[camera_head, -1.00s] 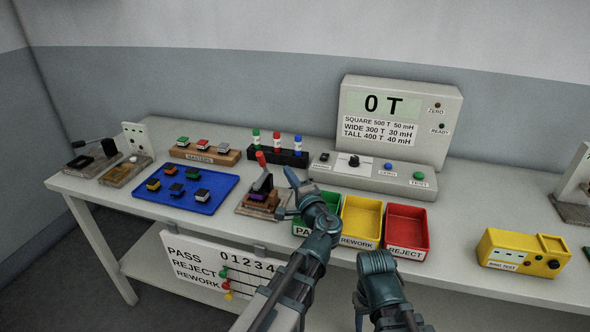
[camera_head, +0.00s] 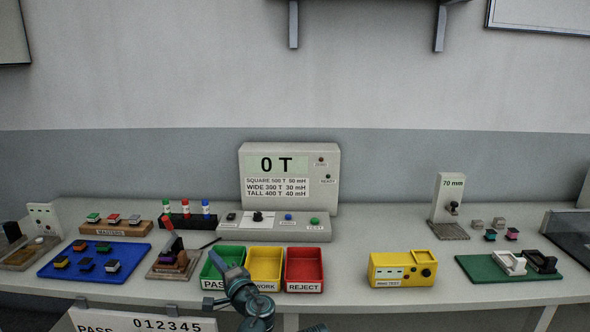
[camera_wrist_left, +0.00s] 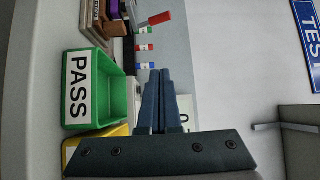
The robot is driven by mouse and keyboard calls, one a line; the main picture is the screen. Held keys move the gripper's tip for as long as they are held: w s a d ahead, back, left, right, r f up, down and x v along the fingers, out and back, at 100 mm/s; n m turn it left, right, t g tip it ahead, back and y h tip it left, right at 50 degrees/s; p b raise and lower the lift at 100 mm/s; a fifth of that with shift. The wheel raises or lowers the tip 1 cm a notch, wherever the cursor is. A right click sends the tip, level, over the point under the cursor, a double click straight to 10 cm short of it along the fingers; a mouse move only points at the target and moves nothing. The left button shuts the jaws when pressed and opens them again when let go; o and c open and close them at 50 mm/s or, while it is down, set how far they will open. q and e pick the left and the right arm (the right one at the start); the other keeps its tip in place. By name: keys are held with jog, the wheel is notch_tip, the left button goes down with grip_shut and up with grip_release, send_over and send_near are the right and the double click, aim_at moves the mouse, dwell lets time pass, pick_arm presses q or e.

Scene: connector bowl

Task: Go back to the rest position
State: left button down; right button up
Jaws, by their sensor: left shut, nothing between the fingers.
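My left gripper (camera_head: 216,258) shows in front of the green PASS tray (camera_head: 206,272) in the head view, partly covering it. In the left wrist view the two fingers of my left gripper (camera_wrist_left: 159,74) lie together, shut and empty. The green PASS tray (camera_wrist_left: 112,103) lies to their left there, apart from them. My right gripper is out of sight; only a small piece of my right arm shows at the bottom edge of the head view.
A yellow tray (camera_head: 265,266) and a red REJECT tray (camera_head: 304,268) stand beside the green one. Behind is the meter (camera_head: 288,175) reading 0 T. A blue tray (camera_head: 66,273) holds several connectors at left. A yellow tester (camera_head: 402,282) stands right. Bare bench lies between the red tray and tester.

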pick_arm(q)
jog(key=s+d+f+n+g+h, duration=0.35)
jog(key=s+f+g, duration=0.25)
jog(key=s+f, duration=0.35)
jog(key=s+d+f+n+g+h, duration=0.35)
jog(key=s+d+f+g, duration=0.2)
jog(key=s+f, duration=0.4)
jog(key=s+d+f+m+g+h, duration=0.1)
jog(key=s+d+f+g+h, duration=0.2)
jog(key=s+d+f, duration=0.15)
notch_tip(320, 180, up, 14)
jog(key=s+d+p, duration=0.1)
jog(key=p, duration=1.2)
jog(key=shift+d+f+h, duration=0.15)
jog(key=shift+d+h, duration=0.1)
jog(key=shift+h, duration=0.05)
